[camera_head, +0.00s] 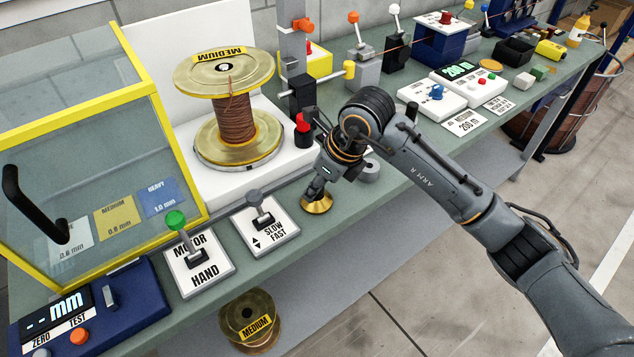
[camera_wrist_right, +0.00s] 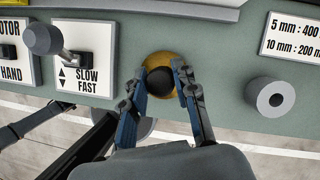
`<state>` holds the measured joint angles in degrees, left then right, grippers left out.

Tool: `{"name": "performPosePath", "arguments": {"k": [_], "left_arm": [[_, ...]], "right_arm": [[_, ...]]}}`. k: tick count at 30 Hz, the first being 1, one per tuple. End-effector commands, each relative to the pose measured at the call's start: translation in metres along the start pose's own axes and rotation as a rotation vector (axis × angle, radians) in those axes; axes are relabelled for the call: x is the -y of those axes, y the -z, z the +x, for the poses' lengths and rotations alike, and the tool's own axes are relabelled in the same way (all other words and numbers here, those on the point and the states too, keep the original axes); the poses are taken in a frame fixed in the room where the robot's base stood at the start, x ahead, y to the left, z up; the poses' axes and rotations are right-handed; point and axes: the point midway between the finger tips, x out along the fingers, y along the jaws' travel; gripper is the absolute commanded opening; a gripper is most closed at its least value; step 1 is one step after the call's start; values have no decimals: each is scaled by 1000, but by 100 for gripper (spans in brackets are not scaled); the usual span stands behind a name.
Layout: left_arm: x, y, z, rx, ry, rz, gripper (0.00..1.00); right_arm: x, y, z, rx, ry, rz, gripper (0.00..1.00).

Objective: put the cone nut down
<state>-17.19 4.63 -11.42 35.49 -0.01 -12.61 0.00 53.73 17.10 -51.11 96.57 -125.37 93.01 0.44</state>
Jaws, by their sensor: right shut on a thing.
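The cone nut is a brass-coloured round piece (camera_head: 317,206) low at the bench front, right of the SLOW/FAST lever plate. My right gripper (camera_head: 312,192) points down on it, and its fingers are shut on it. In the right wrist view the cone nut (camera_wrist_right: 160,58) shows as a gold ring with a dark centre between the two fingertips (camera_wrist_right: 163,77). It is at or just above the green bench top; I cannot tell whether it touches. My left gripper is in neither view.
A grey ring-shaped piece (camera_wrist_right: 270,96) stands on the bench right of the nut. The SLOW/FAST lever plate (camera_head: 265,226) is to the left. A copper wire spool (camera_head: 236,120) stands behind. The bench's front edge is close. Bare bench lies between nut and lever plate.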

Motion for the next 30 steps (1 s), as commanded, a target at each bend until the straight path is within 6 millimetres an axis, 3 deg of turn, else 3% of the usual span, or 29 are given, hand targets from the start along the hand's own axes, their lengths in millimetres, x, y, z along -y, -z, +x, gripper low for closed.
{"name": "performPosePath", "arguments": {"k": [3,4,6,7,20,30], "left_arm": [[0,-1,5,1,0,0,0],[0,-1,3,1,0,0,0],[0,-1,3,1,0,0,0],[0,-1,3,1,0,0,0],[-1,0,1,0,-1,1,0],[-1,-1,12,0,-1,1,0]], "right_arm": [[0,2,4,0,1,-1,0],[0,1,2,0,0,0,34],[0,1,2,-1,0,0,49],[0,1,2,-1,0,0,51],[1,-1,-7,2,2,0,51],[1,-1,-77,3,5,-1,51]]}}
